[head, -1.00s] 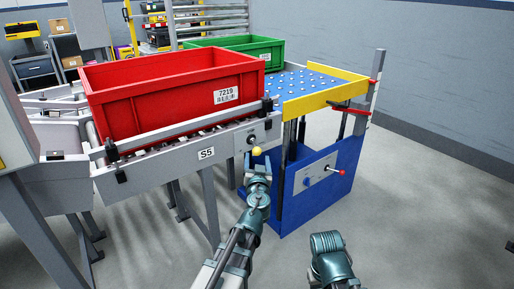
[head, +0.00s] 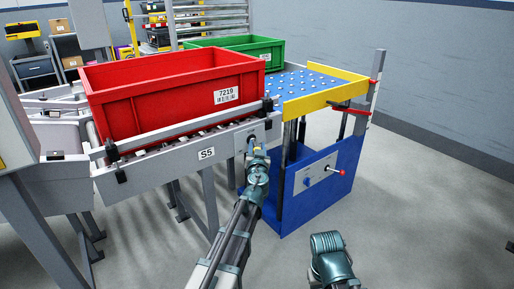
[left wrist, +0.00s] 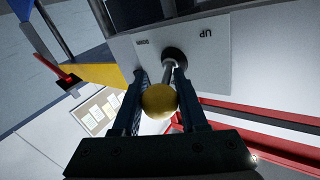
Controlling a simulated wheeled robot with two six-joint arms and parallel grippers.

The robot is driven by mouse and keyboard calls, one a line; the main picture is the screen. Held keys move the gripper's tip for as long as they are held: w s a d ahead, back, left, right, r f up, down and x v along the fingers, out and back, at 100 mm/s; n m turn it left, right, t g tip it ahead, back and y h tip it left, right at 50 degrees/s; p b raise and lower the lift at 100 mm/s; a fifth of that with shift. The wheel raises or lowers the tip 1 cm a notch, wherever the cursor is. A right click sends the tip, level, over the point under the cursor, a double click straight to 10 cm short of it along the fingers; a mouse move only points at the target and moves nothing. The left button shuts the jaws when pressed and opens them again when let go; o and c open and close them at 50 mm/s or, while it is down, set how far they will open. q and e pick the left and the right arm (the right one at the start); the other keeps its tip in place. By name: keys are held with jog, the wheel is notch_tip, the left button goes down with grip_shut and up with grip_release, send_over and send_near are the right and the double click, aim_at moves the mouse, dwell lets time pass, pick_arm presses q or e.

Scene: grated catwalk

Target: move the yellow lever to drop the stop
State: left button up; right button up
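The yellow lever is a dark rod with a yellow ball knob (left wrist: 159,101), rising from a round dark boss on a grey plate marked "UP" in the left wrist view. My left gripper (left wrist: 160,98) has one finger on each side of the knob, with no clear gap, so it looks shut on it. In the head view the left gripper (head: 257,153) covers most of the knob, below the plate on the conveyor's side rail (head: 180,158). My right gripper is not in view; only part of my right arm shows at the bottom. The stop itself cannot be made out.
A red crate (head: 160,100) labelled 7219 sits on the rollers. Behind are a green crate (head: 262,49) and a ball-top table (head: 310,80) with a yellow edge. A blue lift base (head: 310,195) with a red-knobbed lever (head: 342,171) stands right of my gripper. Floor at right is clear.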

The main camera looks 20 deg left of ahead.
pick_arm(q)
grip_shut()
jog(key=shift+w+d+y, duration=0.1)
jog(key=shift+d+y, duration=0.05)
jog(key=shift+y, duration=0.15)
jog(key=w+n+g+y, duration=0.1)
jog(key=n+g+y, duration=0.1)
jog(key=w+d+n+g+y, duration=0.1)
jog(key=n+g+y, duration=0.1)
jog(key=y, duration=0.1)
jog(key=w+d+n+g+y, duration=0.1)
jog(key=n+g+y, duration=0.1)
jog(key=n+y, duration=0.1)
jog(key=shift+w+n+g+y, duration=0.15)
jog(key=shift+n+g+y, duration=0.5)
jog(key=shift+g, duration=0.25)
jog(key=shift+w+n+g+y, duration=0.15)
jog(key=shift+n+g+y, duration=0.5)
jog(key=shift+g, duration=0.25)
